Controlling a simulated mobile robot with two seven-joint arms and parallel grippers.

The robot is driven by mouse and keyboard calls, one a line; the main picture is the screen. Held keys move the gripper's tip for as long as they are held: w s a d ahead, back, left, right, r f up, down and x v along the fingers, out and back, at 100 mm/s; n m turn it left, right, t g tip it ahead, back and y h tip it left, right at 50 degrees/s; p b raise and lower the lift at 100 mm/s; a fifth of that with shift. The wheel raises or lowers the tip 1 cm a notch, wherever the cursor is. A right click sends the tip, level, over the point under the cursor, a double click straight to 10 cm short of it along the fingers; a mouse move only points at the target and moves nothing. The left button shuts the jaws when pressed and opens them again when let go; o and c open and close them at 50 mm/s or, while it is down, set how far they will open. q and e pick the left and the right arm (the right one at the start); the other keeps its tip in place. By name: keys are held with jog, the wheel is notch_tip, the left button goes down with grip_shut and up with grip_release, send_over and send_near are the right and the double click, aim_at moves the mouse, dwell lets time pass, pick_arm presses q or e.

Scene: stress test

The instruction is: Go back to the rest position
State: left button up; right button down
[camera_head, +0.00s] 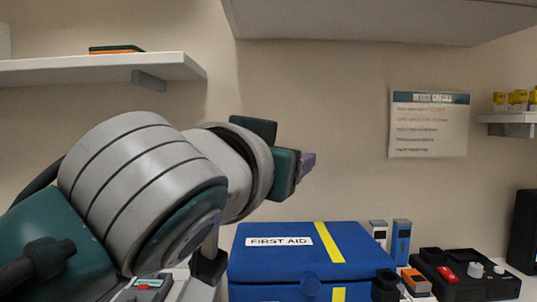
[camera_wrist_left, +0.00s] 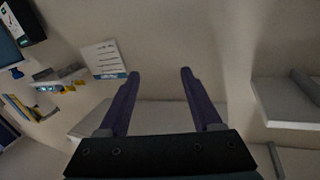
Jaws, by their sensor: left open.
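My left arm comes in from the left in the head view and is raised in front of the wall. The gripper is open and touches nothing that I can see. My right gripper is not in view.
The first aid box (camera_head: 285,262) stands below the gripper. A black panel with knobs (camera_head: 462,280) lies to its right. A shelf (camera_head: 100,68) is at upper left, a cabinet (camera_head: 370,18) overhead. A notice (camera_head: 428,125) hangs on the wall. Space right of the gripper looks free.

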pick_arm(q)
jog(key=s+a+f+n+g+y+p, duration=0.4)
jog(key=s+a+f+g+p, duration=0.3)
jog(key=s+a+f, duration=0.5)
jog(key=s+a+g+y+p, duration=0.1)
jog(key=s+a+g+p, duration=0.25)
jog(key=s, duration=0.65)
jog(key=s+a+g+y+p, duration=0.1)
jog(key=s+a+g+p, duration=0.1)
jog(key=s+a, duration=0.5)
notch_tip(320, 180, up, 37)
jog(key=s+d+p, duration=0.1)
jog(key=s+p, duration=0.1)
jog(key=p, duration=3.5)
jog(key=shift+d+f+p, duration=0.2)
jog(key=shift+d+p, duration=0.1)
jog(key=shift+d, duration=0.05)
